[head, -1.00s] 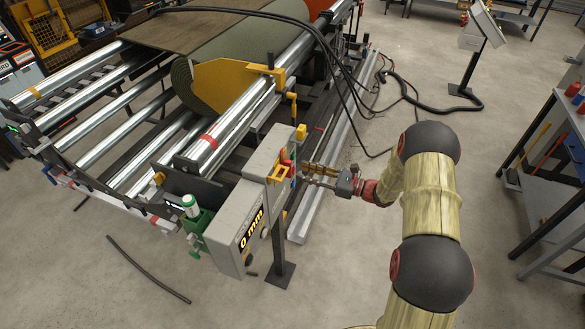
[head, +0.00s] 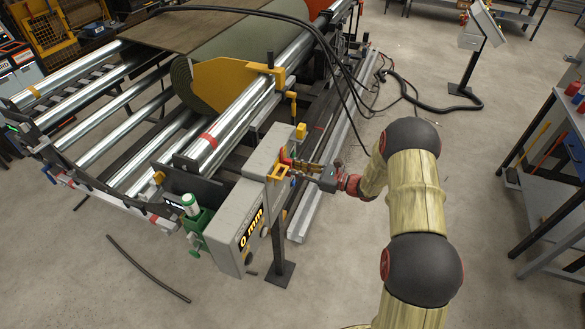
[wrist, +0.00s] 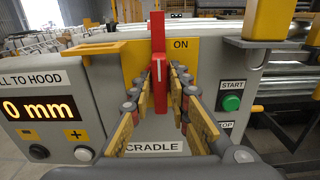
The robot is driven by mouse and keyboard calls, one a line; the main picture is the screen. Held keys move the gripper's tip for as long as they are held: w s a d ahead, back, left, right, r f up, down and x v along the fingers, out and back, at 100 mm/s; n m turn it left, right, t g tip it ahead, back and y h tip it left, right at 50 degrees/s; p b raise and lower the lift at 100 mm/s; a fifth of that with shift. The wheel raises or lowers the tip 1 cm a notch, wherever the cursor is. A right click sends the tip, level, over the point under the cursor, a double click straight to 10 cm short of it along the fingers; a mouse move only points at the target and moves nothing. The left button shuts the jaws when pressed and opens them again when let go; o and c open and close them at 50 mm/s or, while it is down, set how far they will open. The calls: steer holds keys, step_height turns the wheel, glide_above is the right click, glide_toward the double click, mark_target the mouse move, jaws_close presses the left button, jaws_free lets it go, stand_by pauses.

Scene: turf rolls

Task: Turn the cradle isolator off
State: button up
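The cradle isolator is a red handle (wrist: 159,75) on a yellow plate (wrist: 134,62) of the grey control box (wrist: 90,92). The handle stands upright, with the word ON to its right and a CRADLE label (wrist: 152,148) below. In the wrist view my gripper (wrist: 161,88) is open, with one finger on each side of the handle. Narrow gaps seem to show beside it; contact is hard to tell. In the head view my gripper (head: 290,166) reaches the box from the right and mostly hides the handle.
A green START button (wrist: 231,103) and a partly hidden button sit right of the isolator. A 0 mm display (wrist: 38,108) is on the left. Yellow brackets (wrist: 258,46) project near the handle. The roller cradle (head: 205,150) stands behind; open floor lies right.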

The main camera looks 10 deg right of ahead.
jaws_close()
steer(key=shift+n+b, duration=0.3)
steer(key=shift+b, duration=0.15)
steer(key=n+b, duration=0.5)
steer(key=b, duration=0.2)
steer(key=n+b, duration=0.6)
steer(key=f+n+b, duration=0.1)
steer(key=n+b, duration=0.5)
steer(key=b, duration=0.1)
steer(key=shift+s+a+b, duration=0.25)
steer(key=shift+s+b, duration=0.05)
steer(key=shift+n+b, duration=0.3)
steer(key=shift+o, duration=2.2)
jaws_free()
steer(key=shift+r, duration=0.1)
